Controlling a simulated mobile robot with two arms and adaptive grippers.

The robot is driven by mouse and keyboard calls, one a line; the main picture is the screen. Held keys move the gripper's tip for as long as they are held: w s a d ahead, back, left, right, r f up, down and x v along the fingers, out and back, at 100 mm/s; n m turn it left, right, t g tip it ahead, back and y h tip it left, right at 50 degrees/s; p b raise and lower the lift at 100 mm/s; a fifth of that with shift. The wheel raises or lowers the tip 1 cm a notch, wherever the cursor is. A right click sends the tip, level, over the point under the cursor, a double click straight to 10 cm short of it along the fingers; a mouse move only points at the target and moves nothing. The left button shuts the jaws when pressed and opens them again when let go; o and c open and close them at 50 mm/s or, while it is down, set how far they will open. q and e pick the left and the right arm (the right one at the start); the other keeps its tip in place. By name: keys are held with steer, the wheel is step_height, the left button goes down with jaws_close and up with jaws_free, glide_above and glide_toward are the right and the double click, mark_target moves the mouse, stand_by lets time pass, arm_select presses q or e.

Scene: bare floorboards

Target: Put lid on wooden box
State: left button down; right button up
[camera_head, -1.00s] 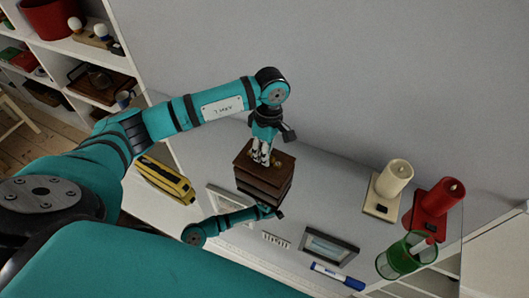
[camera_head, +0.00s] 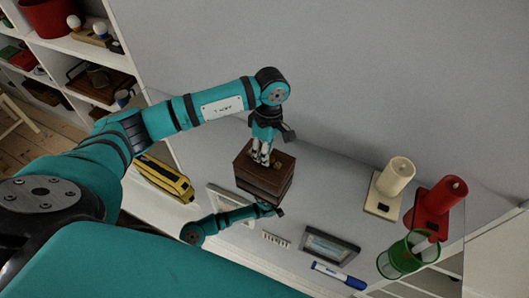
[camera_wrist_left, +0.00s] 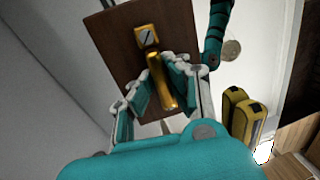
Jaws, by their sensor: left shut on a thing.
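The brown wooden lid (camera_head: 280,163) has a brass handle (camera_wrist_left: 160,85), seen close in the left wrist view. My left gripper (camera_head: 262,160) is over it, with its fingers on either side of the handle, shut on it. The dark wooden box (camera_head: 262,188) is directly under the lid. The lid looks level on the box or very close above it; I cannot tell whether it is fully seated. My right gripper (camera_head: 272,209) is at the box's near side, apparently against it; its fingers are too small and dark to read.
Shelves (camera_head: 85,50) stand at left. The wall is behind.

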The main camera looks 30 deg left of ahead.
arm_select(q)
steer(key=shift+f+b, duration=0.3)
steer(key=c, duration=1.3)
jaws_free()
steer(key=shift+o, duration=0.2)
steer(key=shift+r+p, duration=1.8)
steer(key=shift+r, duration=1.7)
steer(key=shift+f, duration=0.1)
